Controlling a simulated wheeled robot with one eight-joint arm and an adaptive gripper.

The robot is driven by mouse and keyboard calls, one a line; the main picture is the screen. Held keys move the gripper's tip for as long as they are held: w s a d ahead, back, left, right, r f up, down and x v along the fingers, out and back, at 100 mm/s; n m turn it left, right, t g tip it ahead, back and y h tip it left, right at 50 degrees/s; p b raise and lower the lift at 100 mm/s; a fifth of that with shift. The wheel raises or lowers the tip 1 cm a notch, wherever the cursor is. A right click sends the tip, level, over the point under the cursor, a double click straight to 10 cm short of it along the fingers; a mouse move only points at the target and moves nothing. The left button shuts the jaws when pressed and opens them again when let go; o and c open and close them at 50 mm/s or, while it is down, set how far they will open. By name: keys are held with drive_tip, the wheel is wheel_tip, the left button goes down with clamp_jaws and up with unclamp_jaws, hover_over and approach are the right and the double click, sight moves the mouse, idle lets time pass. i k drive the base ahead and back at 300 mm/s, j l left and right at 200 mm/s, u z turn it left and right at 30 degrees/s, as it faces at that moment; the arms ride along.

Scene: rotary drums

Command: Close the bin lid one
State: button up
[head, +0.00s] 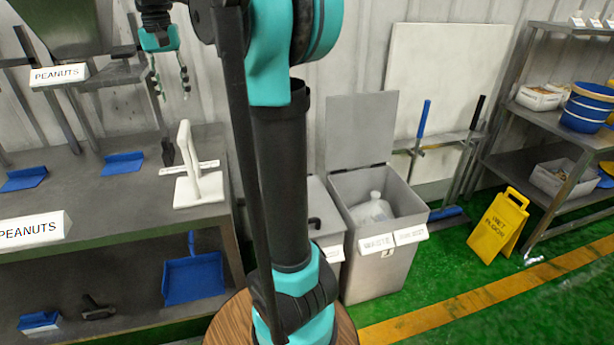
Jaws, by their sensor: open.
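A grey metal bin (377,263) stands on the green floor against the wall, just right of my arm. Its lid (359,130) is raised and upright behind the opening. A whitish translucent bottle or bag (373,208) shows inside it. A second grey bin (321,217) stands to its left with its top covered by a lid with a dark handle; my arm hides part of it. My gripper (170,86) is at the upper left, fingers pointing down, open and empty, well left of the raised lid and above the left table.
A grey table (98,205) with blue dustpans and a white stand (197,178) is at the left. A yellow wet-floor sign (497,226) stands right of the bins, before a metal shelf (558,134). Blue and black handled tools lean behind. Green floor in front is clear.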

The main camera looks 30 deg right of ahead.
sight(359, 128)
drive_tip(key=l+z, duration=0.35)
drive_tip(key=l, duration=0.15)
drive_tip(key=i+l+z, duration=0.3)
drive_tip(key=k+l, duration=0.1)
drive_tip(key=l, duration=0.05)
